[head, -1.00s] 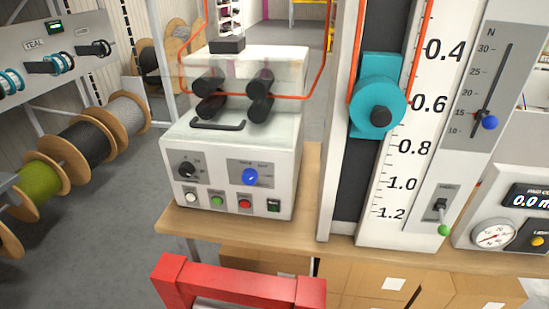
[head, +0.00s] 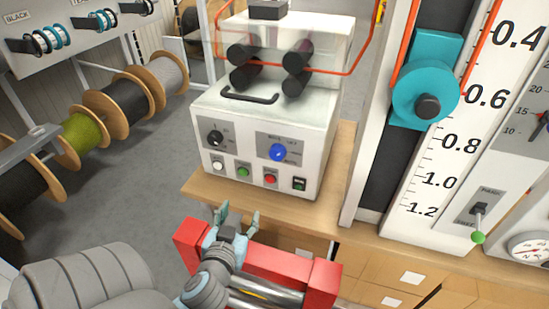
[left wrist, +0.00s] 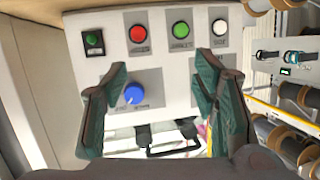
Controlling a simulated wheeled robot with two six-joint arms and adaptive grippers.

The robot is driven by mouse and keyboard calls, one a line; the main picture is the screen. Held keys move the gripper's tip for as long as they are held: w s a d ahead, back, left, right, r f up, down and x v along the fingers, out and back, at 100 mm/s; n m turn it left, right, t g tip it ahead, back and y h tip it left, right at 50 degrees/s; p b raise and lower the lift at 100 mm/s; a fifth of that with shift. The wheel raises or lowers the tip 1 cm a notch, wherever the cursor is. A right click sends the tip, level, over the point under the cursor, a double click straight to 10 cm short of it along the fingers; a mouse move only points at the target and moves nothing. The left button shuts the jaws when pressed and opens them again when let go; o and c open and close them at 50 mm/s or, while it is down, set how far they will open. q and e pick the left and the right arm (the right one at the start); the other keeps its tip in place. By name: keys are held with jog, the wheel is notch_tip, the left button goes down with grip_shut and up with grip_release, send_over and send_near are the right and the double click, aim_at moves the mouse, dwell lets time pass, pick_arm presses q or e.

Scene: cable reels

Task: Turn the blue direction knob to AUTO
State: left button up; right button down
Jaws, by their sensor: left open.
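The blue direction knob (head: 278,152) is on the front panel of the white feeder machine (head: 322,150), right of a black knob (head: 215,138). My left gripper (head: 236,212) is open and empty, below and in front of that panel, apart from it. In the left wrist view the picture is upside down, and the blue knob (left wrist: 133,94) shows between the open fingers, closer to the left one. Its pointer direction and the small label words are too small to read surely. My right gripper is not in view.
A red frame (head: 325,283) stands before the wooden bench (head: 215,197). A teal pulley (head: 425,95) and scale stand to the right.

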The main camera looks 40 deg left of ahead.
aim_at(276, 157)
pick_arm(q)
jog(key=w+d+r+m+t+h, duration=0.1)
jog(key=w+d+r+t, duration=0.1)
jog(key=w+r+t, duration=0.3)
jog(key=shift+g, duration=0.3)
jog(key=p+x, duration=0.1)
jog(key=x, duration=0.3)
jog(key=p+x, duration=0.1)
jog(key=x, duration=0.3)
jog(key=p+x, duration=0.1)
jog(key=x, duration=0.3)
jog(key=shift+w+r, duration=0.1)
jog(key=shift+r, duration=0.25)
jog(key=shift+c, duration=0.3)
jog(key=c, duration=1.1)
